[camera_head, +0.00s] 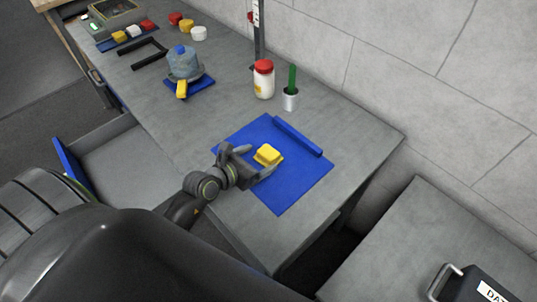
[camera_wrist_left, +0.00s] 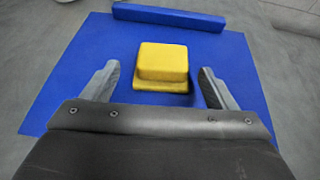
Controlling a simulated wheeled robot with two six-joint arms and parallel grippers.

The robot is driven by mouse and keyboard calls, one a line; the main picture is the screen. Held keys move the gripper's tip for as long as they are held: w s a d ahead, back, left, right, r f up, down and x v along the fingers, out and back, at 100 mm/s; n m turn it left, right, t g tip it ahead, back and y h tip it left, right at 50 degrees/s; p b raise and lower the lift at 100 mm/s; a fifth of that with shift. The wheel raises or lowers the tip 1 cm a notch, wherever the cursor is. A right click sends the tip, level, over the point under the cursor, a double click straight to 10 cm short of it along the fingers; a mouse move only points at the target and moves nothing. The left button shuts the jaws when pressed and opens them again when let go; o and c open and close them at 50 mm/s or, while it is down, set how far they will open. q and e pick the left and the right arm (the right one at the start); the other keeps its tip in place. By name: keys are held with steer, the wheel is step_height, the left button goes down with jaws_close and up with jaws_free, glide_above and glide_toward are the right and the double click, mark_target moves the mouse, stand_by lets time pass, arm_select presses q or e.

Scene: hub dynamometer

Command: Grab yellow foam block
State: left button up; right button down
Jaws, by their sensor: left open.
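The yellow foam block (camera_head: 267,154) lies on a blue mat (camera_head: 290,190) near the near end of the grey bench. It looks like a smaller block on a wider base. My left gripper (camera_head: 257,163) is open beside the block on its near side. In the left wrist view, the block (camera_wrist_left: 163,65) is ahead of the open fingers (camera_wrist_left: 158,88), roughly centred between their tips. The fingers are apart from it, and nothing is held. My right gripper does not show.
A blue bar (camera_head: 297,136) lies along the mat's far edge. A white jar with red lid (camera_head: 264,80) and a cup with a green stick (camera_head: 291,98) stand behind. An open drawer (camera_head: 125,165) is at the left. A second grey surface (camera_head: 430,240) is at the right.

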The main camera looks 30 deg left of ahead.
mark_target(272, 151)
arm_select(q)
steer(key=shift+d+r+p+x, duration=0.1)
steer(key=shift+p+x, duration=0.05)
steer(key=shift+x, duration=0.95)
steer(key=shift+d+r+p+x, duration=0.1)
steer(key=shift+r+p+x, duration=0.05)
steer(key=shift+x, duration=0.9)
steer(key=shift+d+r+p+x, duration=0.1)
steer(key=shift+p+x, duration=0.05)
steer(key=shift+x, duration=0.95)
